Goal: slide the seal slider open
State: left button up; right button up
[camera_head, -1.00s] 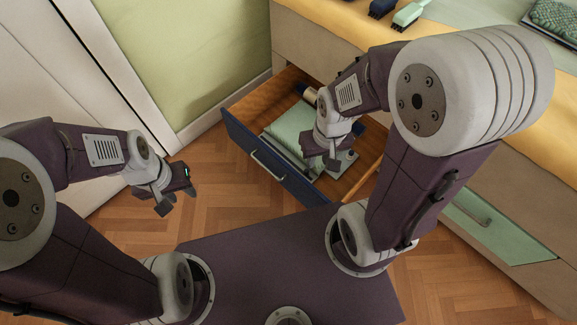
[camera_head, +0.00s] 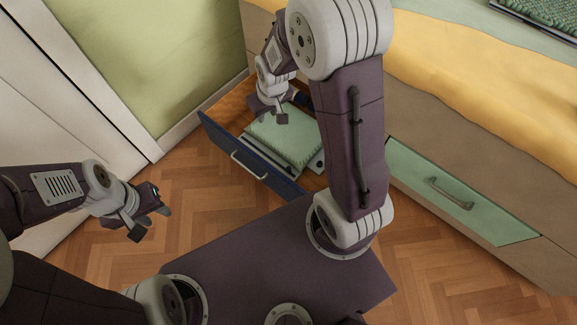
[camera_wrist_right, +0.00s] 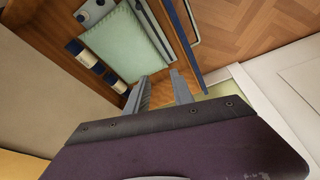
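A pale green padded bag (camera_head: 290,138) lies in the open drawer, with a grey strip (camera_head: 313,166) along its right edge. The bag (camera_wrist_right: 125,45) and the grey strip (camera_wrist_right: 95,12) also show in the right wrist view. Small round parts sit on the strip; I cannot tell which is the seal slider. My right gripper (camera_head: 271,114) is at the bag's left end, away from the strip. In the right wrist view its two fingers (camera_wrist_right: 161,92) are apart with nothing between them. My left gripper (camera_head: 151,223) is open and empty over the floor, left of the drawer.
The wooden drawer has a dark blue front (camera_head: 245,155) with a pale handle (camera_head: 248,166). Blue and cream rolls (camera_wrist_right: 98,66) lie beside the bag. A closed green drawer (camera_head: 455,195) is at the right. A green wall and white door stand at the left. The parquet floor (camera_head: 215,200) in front is clear.

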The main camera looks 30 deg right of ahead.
jog(key=w+d+f, duration=0.2)
jog(key=w+f, duration=0.1)
jog(key=f, duration=0.4)
jog(key=m+g+b, duration=0.1)
jog(key=g+b, duration=0.1)
jog(key=g, duration=0.2)
send_over(289, 168)
notch_tip(289, 168, down, 19)
notch_tip(289, 168, down, 9)
jog(key=b, duration=0.6)
jog(key=shift+w, duration=0.1)
jog(key=shift+r, duration=0.1)
grip_shut()
